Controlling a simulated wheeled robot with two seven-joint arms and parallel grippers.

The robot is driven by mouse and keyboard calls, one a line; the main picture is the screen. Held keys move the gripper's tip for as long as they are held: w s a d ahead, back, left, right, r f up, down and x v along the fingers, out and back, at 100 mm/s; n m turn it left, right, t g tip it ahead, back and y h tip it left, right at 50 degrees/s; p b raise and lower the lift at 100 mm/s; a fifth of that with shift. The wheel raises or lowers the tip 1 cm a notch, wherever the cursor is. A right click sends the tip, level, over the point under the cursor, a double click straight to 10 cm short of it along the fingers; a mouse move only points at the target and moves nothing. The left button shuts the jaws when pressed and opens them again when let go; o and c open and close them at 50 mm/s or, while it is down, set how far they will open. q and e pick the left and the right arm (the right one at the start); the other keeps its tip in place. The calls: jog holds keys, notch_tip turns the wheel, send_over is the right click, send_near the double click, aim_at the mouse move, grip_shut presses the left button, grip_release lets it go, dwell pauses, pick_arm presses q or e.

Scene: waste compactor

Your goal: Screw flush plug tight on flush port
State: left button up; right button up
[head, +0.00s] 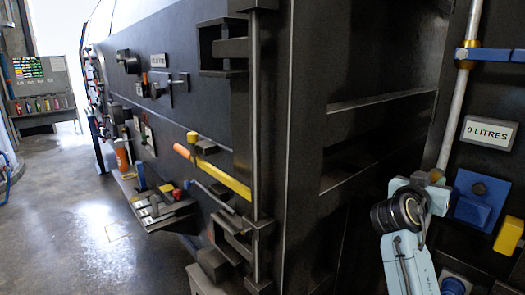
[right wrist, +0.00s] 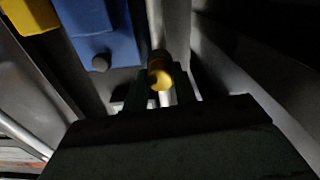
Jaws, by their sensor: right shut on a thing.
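My right gripper (right wrist: 160,92) shows in the right wrist view, with its dark fingers closed around a small round brass-yellow piece (right wrist: 162,79), which looks like the flush plug. A darker collar and a pale pipe-like part appear just beyond it. The flush port cannot be told apart there, and I cannot tell how far the plug is seated. In the head view my right arm reaches the machine's lower right side. Its wrist hides the fingers and the plug. My left gripper is not in view.
A blue block (head: 478,197) and a yellow block (head: 508,236) sit right of my right wrist; a blue block (right wrist: 100,35) also shows in the wrist view. A "0 LITRES" sign (head: 488,132) and a vertical pipe (head: 458,95) are above. Open floor (head: 85,210) lies left.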

grip_shut()
jog(key=m+b, duration=0.5)
jog(key=b, duration=0.3)
dwell(0.4)
